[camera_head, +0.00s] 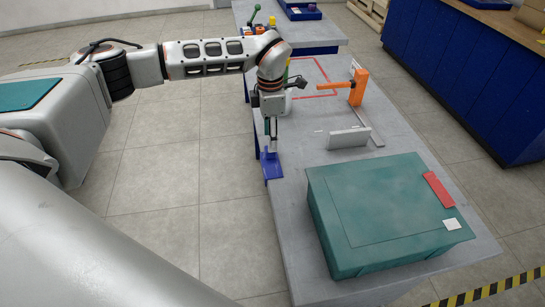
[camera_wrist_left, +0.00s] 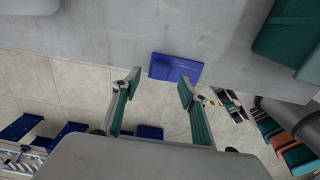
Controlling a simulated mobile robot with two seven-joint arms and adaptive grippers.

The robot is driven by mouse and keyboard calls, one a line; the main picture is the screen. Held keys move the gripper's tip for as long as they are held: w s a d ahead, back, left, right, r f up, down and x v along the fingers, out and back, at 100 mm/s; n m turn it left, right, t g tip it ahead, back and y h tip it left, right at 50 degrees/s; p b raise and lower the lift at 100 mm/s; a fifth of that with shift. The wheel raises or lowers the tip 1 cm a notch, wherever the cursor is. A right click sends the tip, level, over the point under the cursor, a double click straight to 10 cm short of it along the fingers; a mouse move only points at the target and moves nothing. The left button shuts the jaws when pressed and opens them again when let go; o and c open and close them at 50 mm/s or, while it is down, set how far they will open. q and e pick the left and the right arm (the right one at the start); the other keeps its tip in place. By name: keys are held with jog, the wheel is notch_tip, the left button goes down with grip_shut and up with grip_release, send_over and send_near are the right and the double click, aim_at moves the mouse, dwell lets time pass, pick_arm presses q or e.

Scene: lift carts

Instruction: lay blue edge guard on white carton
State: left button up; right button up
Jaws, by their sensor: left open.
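The blue edge guard (camera_head: 271,166) sits at the left edge of the grey table, with part of it hanging over the side. It also shows in the left wrist view (camera_wrist_left: 175,68), just beyond my fingertips. My left gripper (camera_head: 270,147) points down above the guard; in the left wrist view its two fingers (camera_wrist_left: 158,86) are spread apart with nothing between them. I cannot tell whether they touch the guard. A small white box-like piece (camera_head: 349,138), possibly the white carton, stands on the table right of the gripper. My right gripper is not in view.
A large teal case (camera_head: 385,215) with a red strip (camera_head: 438,190) fills the near end of the table (camera_head: 290,225). An orange upright tool (camera_head: 357,87) stands behind the white piece. A blue-sided bench (camera_head: 450,80) is at right. Open floor lies left of the table.

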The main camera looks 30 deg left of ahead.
aim_at(271, 164)
pick_arm(q)
jog(key=shift+s+f, duration=0.15)
jog(key=shift+f, duration=0.25)
notch_tip(271, 164, down, 5)
jog(key=shift+a+r, duration=0.1)
jog(key=shift+a, duration=0.05)
grip_shut()
